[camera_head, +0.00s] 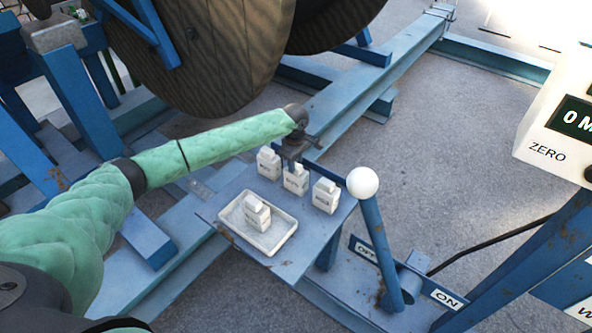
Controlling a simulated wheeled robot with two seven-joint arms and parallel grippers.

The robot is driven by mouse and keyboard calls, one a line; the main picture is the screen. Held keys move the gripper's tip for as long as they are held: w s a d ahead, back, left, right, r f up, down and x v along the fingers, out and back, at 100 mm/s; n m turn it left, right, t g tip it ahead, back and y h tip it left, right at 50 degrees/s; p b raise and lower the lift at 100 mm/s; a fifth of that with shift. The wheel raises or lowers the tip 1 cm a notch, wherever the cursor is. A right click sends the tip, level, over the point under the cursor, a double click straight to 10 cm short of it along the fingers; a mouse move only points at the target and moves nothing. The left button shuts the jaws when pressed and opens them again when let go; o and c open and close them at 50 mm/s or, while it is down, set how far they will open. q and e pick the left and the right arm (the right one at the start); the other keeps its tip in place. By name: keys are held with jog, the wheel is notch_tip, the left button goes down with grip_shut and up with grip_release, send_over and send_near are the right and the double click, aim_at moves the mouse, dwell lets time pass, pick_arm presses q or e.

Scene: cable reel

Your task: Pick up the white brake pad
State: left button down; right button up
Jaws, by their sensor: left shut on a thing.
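Several look-alike white brake pads, each a small block with a narrower top and a dark label too small to read, stand on a blue metal shelf (228,186). My left gripper (293,164) points down from the end of the green-sleeved arm and is shut on the top of the middle white brake pad (296,183). I cannot tell whether this pad is clear of the shelf. One pad (268,165) stands just left of it and another (326,198) just right. A further pad (257,215) sits in a shallow white tray (283,238). My right gripper is not in view.
A lever with a white ball knob (363,182) rises right of the shelf, beside OFF and ON plates. A large wooden cable reel (215,60) stands behind. A white display box (560,120) is at right. Blue beams surround the shelf; grey floor is open beyond.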

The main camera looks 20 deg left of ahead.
pick_arm(q)
jog(key=shift+w+r, duration=0.1)
jog(key=shift+r, duration=0.25)
notch_tip(320, 180, up, 9)
jog(key=b, duration=0.3)
jog(key=shift+r, duration=0.15)
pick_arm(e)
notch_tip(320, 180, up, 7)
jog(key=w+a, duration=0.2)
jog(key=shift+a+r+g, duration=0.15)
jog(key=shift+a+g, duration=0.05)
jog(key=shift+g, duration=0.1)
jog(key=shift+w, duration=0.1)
pick_arm(q)
jog(key=shift+r, duration=0.15)
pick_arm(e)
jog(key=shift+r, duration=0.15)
pick_arm(q)
jog(key=shift+r+p, duration=1.15)
jog(key=shift+p, duration=0.25)
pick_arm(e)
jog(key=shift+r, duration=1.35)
pick_arm(q)
jog(key=shift+f, duration=0.1)
